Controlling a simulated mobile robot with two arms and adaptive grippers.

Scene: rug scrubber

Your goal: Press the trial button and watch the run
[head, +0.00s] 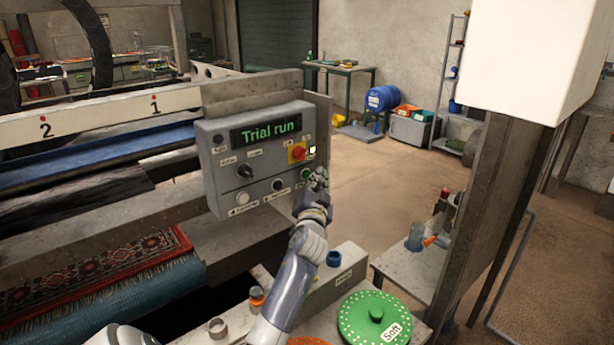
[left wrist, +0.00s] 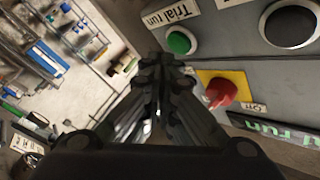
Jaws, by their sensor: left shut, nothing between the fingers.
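A grey control panel (head: 222,186) stands upright, its display (head: 266,132) reading "Trial run" in green letters. The green button (head: 306,174) sits at the panel's right side, below the red stop knob (head: 298,153) on its yellow plate. In the left wrist view the green button (left wrist: 180,42) has a "Trial run" label (left wrist: 170,15) beside it, and the red knob (left wrist: 222,93) is close by. My left gripper (head: 319,180) is shut and empty, just beside the green button. Whether it touches the button I cannot tell. My right gripper is not in view.
A red patterned rug (head: 100,270) lies at the lower left under the machine's beam (head: 90,125). A green disc (head: 375,318) marked "Soft" lies on the bench at the bottom. A wooden post (head: 490,210) stands right; open floor lies behind the panel.

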